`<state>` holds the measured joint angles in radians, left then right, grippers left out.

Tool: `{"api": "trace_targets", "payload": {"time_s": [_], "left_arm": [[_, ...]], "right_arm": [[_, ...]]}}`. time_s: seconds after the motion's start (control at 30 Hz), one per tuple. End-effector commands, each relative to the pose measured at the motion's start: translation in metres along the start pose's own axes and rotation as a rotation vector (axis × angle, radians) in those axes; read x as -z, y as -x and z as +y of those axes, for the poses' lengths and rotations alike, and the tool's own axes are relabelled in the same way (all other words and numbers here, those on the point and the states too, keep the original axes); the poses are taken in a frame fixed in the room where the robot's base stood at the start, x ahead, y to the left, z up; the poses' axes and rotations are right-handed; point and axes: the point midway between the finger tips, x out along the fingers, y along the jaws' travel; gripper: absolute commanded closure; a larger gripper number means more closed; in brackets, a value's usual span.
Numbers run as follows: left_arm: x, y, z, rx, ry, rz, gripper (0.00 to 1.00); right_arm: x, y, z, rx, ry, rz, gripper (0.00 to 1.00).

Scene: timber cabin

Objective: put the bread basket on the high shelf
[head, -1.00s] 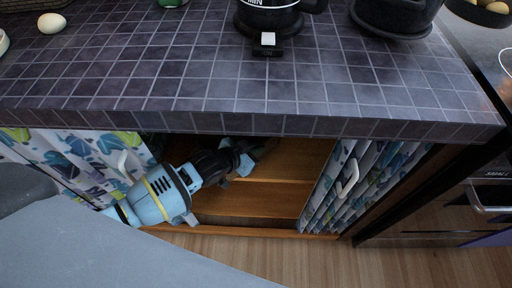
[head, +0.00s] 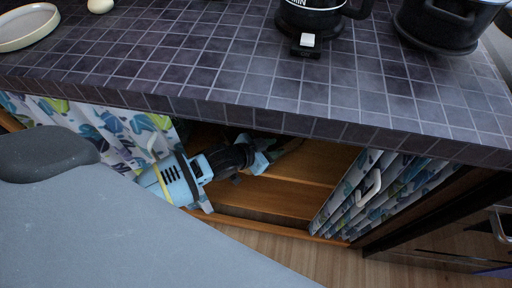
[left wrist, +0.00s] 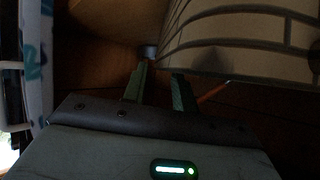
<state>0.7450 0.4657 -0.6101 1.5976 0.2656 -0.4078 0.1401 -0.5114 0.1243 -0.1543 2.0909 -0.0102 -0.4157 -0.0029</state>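My left arm reaches into the open lower cabinet in the head view, with the left gripper (head: 268,158) inside, under the counter. In the left wrist view the two fingers of my left gripper (left wrist: 160,90) stand apart with nothing between them. A large, rounded cream object with dark bands (left wrist: 240,35) lies just beyond and to the right of the fingers; it may be the bread basket, but only part shows. The head view shows no bread basket and no high shelf. My right gripper is not in view.
The dark tiled counter (head: 200,65) overhangs the cabinet (head: 265,195). Patterned curtains hang at its left (head: 110,130) and right (head: 385,195). A black kettle (head: 318,18), a dark pot (head: 440,25) and a pale plate (head: 28,28) stand on the counter. Wooden floor (head: 330,265) shows below.

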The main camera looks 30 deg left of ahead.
Motion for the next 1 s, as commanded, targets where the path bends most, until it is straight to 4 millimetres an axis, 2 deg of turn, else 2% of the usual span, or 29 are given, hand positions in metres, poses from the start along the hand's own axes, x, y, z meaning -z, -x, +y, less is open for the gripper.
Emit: {"api": "trace_targets", "payload": {"time_s": [0.03,0.2,0.4,0.6,1.0], "left_arm": [[0.001,0.013,-0.001,0.001,-0.002,-0.001,0.72],[0.001,0.047,-0.001,0.001,-0.002,0.0,0.72],[0.0,0.075,0.0,0.0,0.0,-0.001,0.72],[0.0,0.086,-0.001,0.001,-0.001,0.0,0.72],[0.0,0.087,0.0,0.001,0.0,0.0,0.72]], "right_arm": [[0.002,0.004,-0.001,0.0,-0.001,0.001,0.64],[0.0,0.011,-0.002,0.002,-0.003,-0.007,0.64],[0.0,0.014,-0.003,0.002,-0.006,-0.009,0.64],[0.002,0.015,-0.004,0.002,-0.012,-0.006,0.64],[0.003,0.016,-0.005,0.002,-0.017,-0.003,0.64]]}}
